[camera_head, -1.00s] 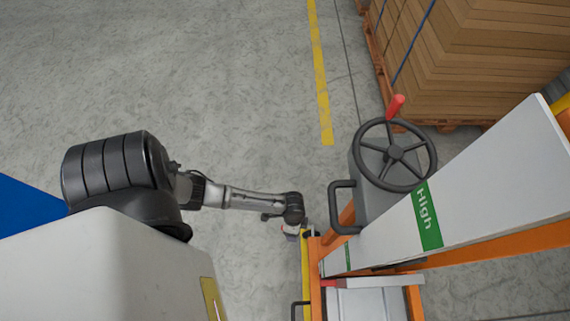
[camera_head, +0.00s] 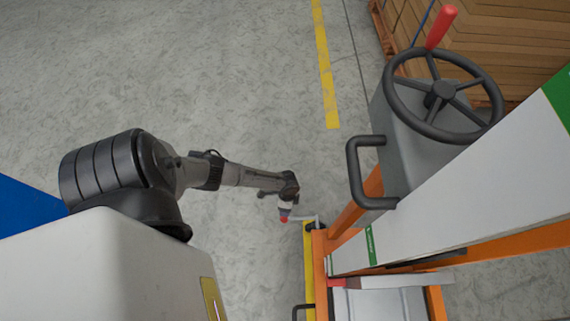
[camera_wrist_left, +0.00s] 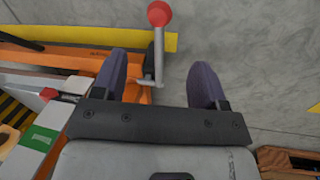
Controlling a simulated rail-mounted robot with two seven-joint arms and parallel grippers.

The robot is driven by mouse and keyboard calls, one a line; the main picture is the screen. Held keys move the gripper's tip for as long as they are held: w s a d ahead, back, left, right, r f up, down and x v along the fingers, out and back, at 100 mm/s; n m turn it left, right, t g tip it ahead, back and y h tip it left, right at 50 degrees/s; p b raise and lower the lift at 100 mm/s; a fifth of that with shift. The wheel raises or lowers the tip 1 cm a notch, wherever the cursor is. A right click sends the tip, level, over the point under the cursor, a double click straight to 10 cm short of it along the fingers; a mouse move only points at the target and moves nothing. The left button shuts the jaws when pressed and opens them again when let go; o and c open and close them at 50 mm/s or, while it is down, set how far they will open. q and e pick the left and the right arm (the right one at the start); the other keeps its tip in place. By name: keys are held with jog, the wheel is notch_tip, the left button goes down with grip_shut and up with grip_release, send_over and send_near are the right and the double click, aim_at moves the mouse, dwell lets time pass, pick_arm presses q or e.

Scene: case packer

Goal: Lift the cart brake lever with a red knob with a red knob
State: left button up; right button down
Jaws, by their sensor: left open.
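The brake lever (camera_wrist_left: 159,52) is a thin grey bar with a round red knob (camera_wrist_left: 159,13) at its end. In the head view, the knob (camera_head: 284,219) shows just below my left wrist, with the lever (camera_head: 303,218) running right to the orange cart frame (camera_head: 318,255). In the left wrist view, my left gripper (camera_wrist_left: 158,70) is open and empty. Its two dark fingers lie on either side of the lever in the picture, with the knob beyond the fingertips. I cannot tell the depth between fingers and lever. My right gripper is out of view.
A black handwheel (camera_head: 443,95) with a red handle and a black loop handle (camera_head: 357,175) stand above the lever on the right. Stacked cardboard (camera_head: 510,45) is at the back right. The grey floor (camera_head: 230,80) left of the yellow line is clear.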

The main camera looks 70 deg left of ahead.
aim_at(285, 218)
pick_arm(q)
jog(key=f+b, duration=0.2)
jog(key=f, duration=0.1)
jog(key=d+f+b, duration=0.1)
jog(key=f+b, duration=0.2)
jog(key=f, duration=0.1)
jog(key=s+d+f+b, duration=0.1)
jog(key=f+b, duration=0.1)
jog(key=f, duration=0.2)
jog(key=shift+s+f, duration=0.1)
jog(key=shift+f, duration=0.15)
jog(key=shift+c, duration=0.3)
